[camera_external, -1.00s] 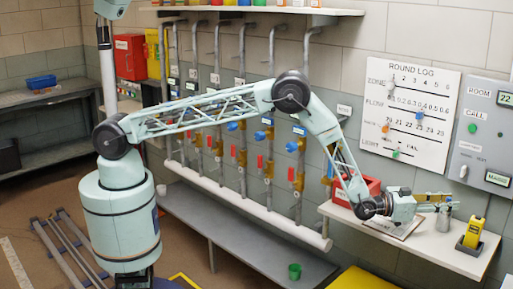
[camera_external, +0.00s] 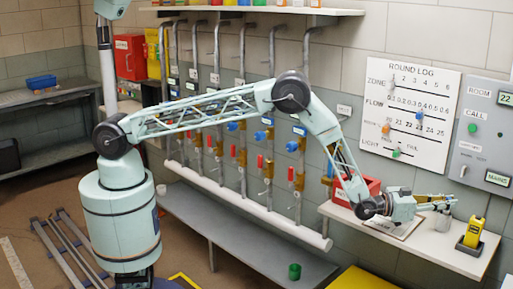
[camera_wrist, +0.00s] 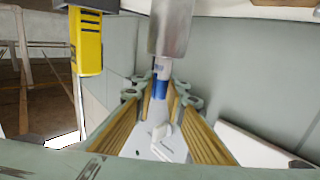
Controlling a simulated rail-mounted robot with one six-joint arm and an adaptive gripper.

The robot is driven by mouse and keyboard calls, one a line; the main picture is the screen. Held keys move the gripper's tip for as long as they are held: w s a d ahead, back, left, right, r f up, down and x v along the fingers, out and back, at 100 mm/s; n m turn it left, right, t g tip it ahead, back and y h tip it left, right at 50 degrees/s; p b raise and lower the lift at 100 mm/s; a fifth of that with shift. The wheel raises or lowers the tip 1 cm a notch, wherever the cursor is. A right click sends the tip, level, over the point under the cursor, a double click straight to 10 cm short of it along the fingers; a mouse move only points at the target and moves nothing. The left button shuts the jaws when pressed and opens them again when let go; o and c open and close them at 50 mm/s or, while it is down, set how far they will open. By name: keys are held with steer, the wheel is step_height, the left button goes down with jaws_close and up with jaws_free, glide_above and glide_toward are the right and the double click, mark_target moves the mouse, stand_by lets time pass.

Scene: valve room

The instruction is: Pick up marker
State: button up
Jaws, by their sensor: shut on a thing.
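The marker (camera_wrist: 160,84) shows in the wrist view as a white and blue stick between my fingers. One end of it runs toward the grey metal cup (camera_wrist: 172,32); whether that end is still inside the cup is hard to tell. My gripper (camera_wrist: 159,88) is shut on the marker with its yellow-lined fingers on either side. In the external view my gripper (camera_external: 444,202) is just above the cup (camera_external: 444,221) on the small shelf (camera_external: 430,248). The marker is too small to make out clearly there.
A yellow device (camera_external: 473,233) stands on a dark base at the shelf's right end, close to the cup. It also shows in the wrist view (camera_wrist: 87,42). A red box (camera_external: 368,186) is behind my wrist. The Round Log board (camera_external: 410,108) hangs on the wall above.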

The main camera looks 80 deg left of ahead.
steer(key=shift+r, duration=0.15)
step_height(320, 180, up, 18)
steer(key=p, duration=0.1)
steer(key=shift+p, duration=0.3)
stand_by(0.6)
stand_by(1.2)
